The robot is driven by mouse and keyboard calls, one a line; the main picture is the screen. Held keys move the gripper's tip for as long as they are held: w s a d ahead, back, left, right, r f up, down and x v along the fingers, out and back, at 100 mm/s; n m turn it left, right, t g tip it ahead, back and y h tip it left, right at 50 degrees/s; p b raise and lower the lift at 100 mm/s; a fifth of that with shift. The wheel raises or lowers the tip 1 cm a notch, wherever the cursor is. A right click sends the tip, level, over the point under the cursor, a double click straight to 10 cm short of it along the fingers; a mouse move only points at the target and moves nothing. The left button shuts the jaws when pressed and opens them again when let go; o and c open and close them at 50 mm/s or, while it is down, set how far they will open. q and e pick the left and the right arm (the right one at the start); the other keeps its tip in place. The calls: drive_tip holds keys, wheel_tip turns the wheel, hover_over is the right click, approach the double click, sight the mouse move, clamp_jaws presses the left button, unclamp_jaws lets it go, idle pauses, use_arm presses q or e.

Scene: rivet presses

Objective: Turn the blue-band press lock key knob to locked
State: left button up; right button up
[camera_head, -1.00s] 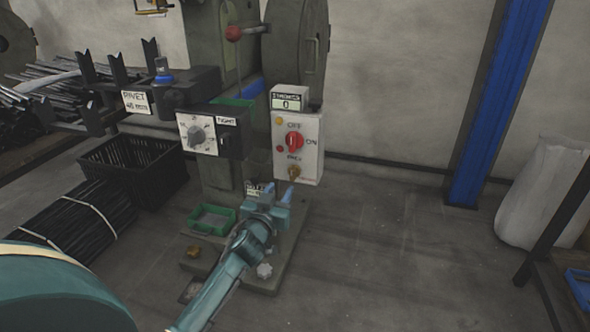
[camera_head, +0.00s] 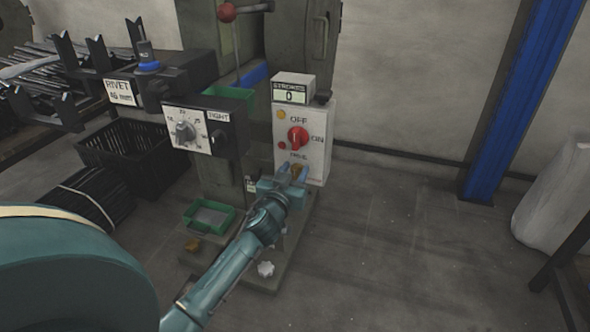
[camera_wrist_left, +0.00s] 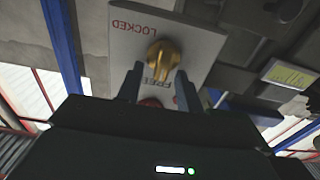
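The brass lock key knob (camera_wrist_left: 163,58) is on a pale panel with red LOCKED lettering and FREE lettering beside it in the wrist view. In the head view the knob (camera_head: 298,170) is low on the white control box (camera_head: 316,160), mostly hidden by my gripper. My left gripper (camera_head: 295,172) is just in front of it. In the wrist view its two fingers (camera_wrist_left: 160,78) are apart, one on each side of the knob's near end, with a gap visible; contact cannot be told. My right gripper is not in view.
Above the knob are a red rotary switch (camera_head: 298,138) and a STROKES counter (camera_head: 290,94) reading 0. Left of the box are a dial panel (camera_head: 187,131) and a black TIGHT box (camera_head: 226,135). A green tray (camera_head: 190,222) sits below.

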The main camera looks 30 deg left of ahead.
use_arm(q)
clamp_jaws()
idle(0.3)
drive_tip(key=shift+r+m, duration=0.1)
drive_tip(key=shift+m, duration=0.4)
drive_tip(key=m, duration=0.2)
drive_tip(key=shift+d+m+p, duration=0.3)
drive_tip(key=shift+m+p, duration=0.05)
drive_tip(key=shift+m, duration=0.05)
drive_tip(key=shift+w+d+f+m, duration=0.1)
drive_tip(key=shift+d+f+m, duration=0.15)
drive_tip(key=shift+m, duration=2.1)
drive_tip(key=shift+w+d+f+m, duration=0.1)
drive_tip(key=shift+f+m, duration=0.2)
drive_tip(key=shift+m, duration=2)
drive_tip(key=shift+d+f+m, duration=0.2)
drive_tip(key=shift+f+m, duration=0.05)
drive_tip(key=shift+m, duration=2.4)
